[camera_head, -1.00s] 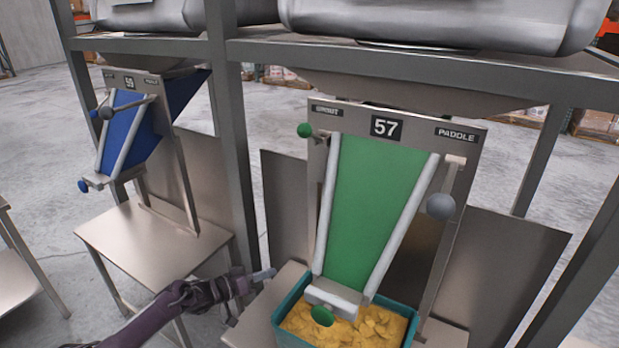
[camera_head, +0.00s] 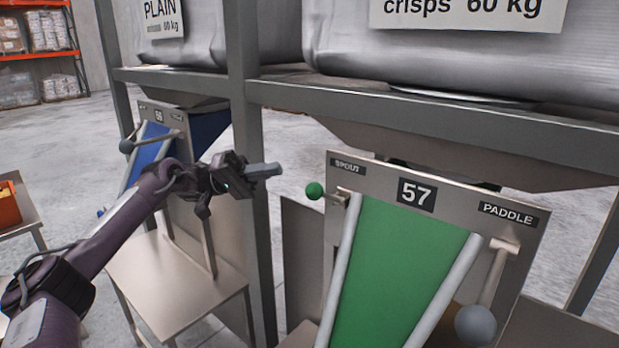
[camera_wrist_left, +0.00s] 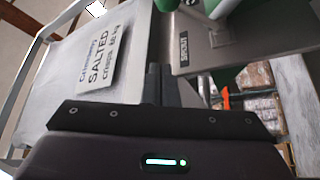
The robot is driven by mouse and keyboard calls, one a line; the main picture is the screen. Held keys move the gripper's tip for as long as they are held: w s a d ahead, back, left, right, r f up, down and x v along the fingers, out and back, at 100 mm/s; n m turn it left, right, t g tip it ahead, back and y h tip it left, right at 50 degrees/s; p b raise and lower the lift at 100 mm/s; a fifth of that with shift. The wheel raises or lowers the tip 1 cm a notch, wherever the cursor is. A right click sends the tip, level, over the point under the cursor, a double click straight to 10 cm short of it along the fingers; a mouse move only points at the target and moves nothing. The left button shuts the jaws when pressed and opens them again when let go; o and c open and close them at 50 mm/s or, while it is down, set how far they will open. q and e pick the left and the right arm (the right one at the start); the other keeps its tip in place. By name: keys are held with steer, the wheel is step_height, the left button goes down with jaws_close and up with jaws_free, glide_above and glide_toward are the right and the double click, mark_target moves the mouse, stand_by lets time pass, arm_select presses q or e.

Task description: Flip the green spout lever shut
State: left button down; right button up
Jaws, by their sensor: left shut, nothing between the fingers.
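The green spout lever (camera_head: 314,191) is a green ball on a short arm at the upper left of station 57's steel panel (camera_head: 453,207), beside the SPOUT label (camera_head: 347,166). My left gripper (camera_head: 278,169) is shut and empty. In the head view it is left of the green ball and slightly higher, with a visible gap between them. In the left wrist view, its dark fingers (camera_wrist_left: 164,84) are together near the panel's SPOUT label (camera_wrist_left: 184,49). The green chute (camera_head: 395,265) slopes down below the panel. Its lower end is out of view.
A grey paddle ball (camera_head: 475,325) hangs at the panel's right. A steel frame post (camera_head: 250,180) stands behind my left gripper. The neighbouring blue chute (camera_head: 150,150) and a steel table (camera_head: 178,278) are at left. Large grey bags (camera_head: 450,55) lie above the beam.

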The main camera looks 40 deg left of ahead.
arm_select(q)
step_height(320, 180, up, 3)
steer(key=p, duration=0.6)
glide_above(325, 196)
steer(key=w+a, duration=0.3)
steer(key=shift+s+a+f+p, duration=0.1)
steer(key=shift+s+f+p, duration=0.35)
steer(key=shift+s+f, duration=0.35)
steer(key=shift+s+a+f+p, duration=0.1)
steer(key=shift+s+f+p, duration=0.35)
steer(key=shift+s, duration=0.55)
steer(key=shift+f, duration=0.15)
